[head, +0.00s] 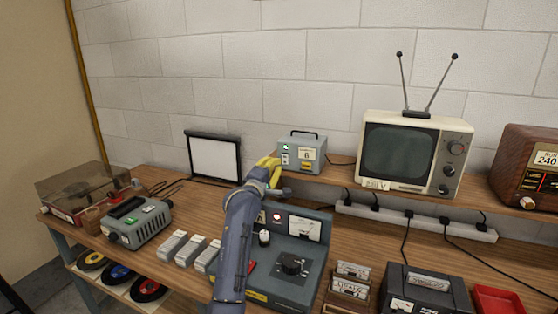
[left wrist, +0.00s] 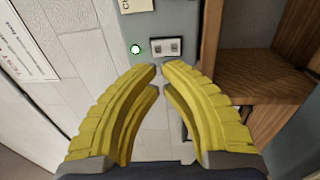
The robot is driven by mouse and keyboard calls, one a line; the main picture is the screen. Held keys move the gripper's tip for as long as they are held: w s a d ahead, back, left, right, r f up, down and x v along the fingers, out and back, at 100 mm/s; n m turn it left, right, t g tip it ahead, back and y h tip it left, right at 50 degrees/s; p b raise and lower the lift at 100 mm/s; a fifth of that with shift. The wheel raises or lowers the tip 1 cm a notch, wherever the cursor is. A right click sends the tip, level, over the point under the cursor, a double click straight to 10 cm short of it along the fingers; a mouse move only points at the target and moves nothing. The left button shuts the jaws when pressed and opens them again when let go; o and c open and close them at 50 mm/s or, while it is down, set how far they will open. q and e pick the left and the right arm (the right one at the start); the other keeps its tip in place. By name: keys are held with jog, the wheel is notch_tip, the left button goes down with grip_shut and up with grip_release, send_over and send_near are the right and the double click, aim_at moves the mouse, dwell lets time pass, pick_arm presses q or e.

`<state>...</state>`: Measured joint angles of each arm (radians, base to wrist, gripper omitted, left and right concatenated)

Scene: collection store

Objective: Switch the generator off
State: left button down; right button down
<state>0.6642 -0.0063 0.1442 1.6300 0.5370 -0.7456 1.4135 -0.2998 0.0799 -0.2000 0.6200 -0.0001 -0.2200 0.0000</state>
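A small grey-blue box with a carry handle (head: 305,153) stands on the raised shelf in the head view; I take it to be the generator, though I cannot read its name. Its front has a lamp (left wrist: 135,49), white with a green rim and looking lit, beside a small rocker switch (left wrist: 166,47). Which way the rocker is tipped is unclear. My left gripper (head: 272,163) is in front of the box's left side. In the left wrist view its yellow fingers (left wrist: 159,68) are nearly tip to tip with nothing between them, just short of the switch. My right gripper is out of view.
A larger blue-grey unit (head: 287,258) with a knob and red lamp sits below my left arm. A television (head: 410,150) stands right of the box, above a power strip (head: 415,220). A framed white panel (head: 213,158) stands left. Several small blocks lie on the bench.

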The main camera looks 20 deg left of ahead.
aim_at(281, 155)
pick_arm(q)
jog(key=shift+w+d+r, duration=0.1)
jog(key=shift+w+r, duration=0.05)
jog(key=shift+w, duration=0.95)
jog(key=shift+w+d+r, duration=0.1)
jog(key=shift+w+r, duration=0.05)
jog(key=shift+w, duration=0.9)
jog(key=shift+a, duration=0.1)
